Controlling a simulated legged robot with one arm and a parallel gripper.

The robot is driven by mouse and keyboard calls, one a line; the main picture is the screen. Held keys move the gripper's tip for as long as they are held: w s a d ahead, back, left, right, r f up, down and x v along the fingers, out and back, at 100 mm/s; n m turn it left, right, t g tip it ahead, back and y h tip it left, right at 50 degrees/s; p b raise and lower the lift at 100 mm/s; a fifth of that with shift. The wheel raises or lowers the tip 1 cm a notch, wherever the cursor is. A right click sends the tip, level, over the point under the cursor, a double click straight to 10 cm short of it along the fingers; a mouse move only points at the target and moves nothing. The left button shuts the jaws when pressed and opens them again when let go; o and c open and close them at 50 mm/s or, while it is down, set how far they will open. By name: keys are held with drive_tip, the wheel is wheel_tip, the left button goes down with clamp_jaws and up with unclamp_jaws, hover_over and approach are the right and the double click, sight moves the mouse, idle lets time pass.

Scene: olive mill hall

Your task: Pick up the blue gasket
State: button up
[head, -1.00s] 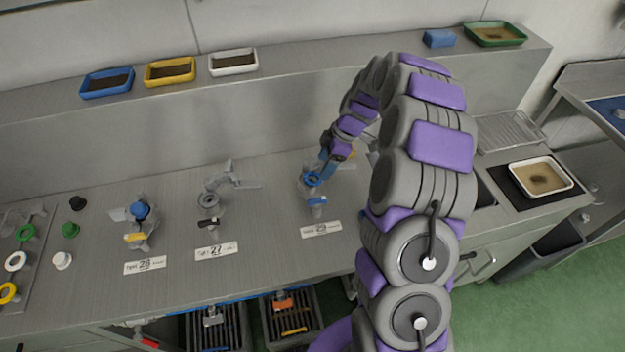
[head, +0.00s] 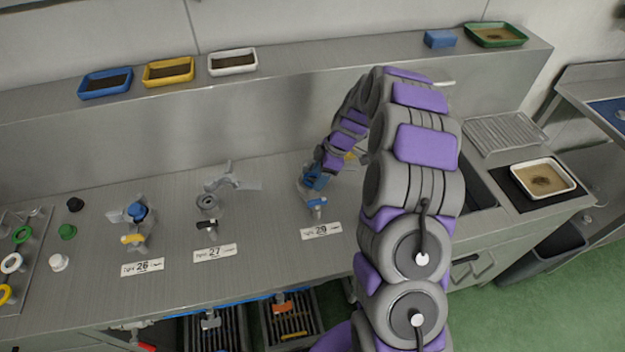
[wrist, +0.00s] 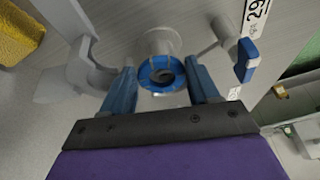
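The blue gasket (wrist: 162,73) is a ring seated on the open end of a grey metal fitting (wrist: 157,40) in the wrist view. My gripper (wrist: 159,67) is open, with one blue finger on each side of the ring. The right finger is very close to the ring; I cannot tell whether it touches. In the head view my gripper (head: 313,180) is at the fitting behind tag 29 (head: 321,231) and hides the gasket.
A blue-handled lever (wrist: 246,60) sticks out beside the fitting. Fittings stand behind tags 27 (head: 215,253) and 26 (head: 142,267) to the left. Loose coloured rings and plugs lie at far left. Blue, yellow and white trays (head: 232,62) stand on the back ledge.

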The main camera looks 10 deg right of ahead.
drive_tip(key=c, duration=0.3)
drive_tip(key=shift+r, duration=0.1)
drive_tip(key=shift+c, duration=0.2)
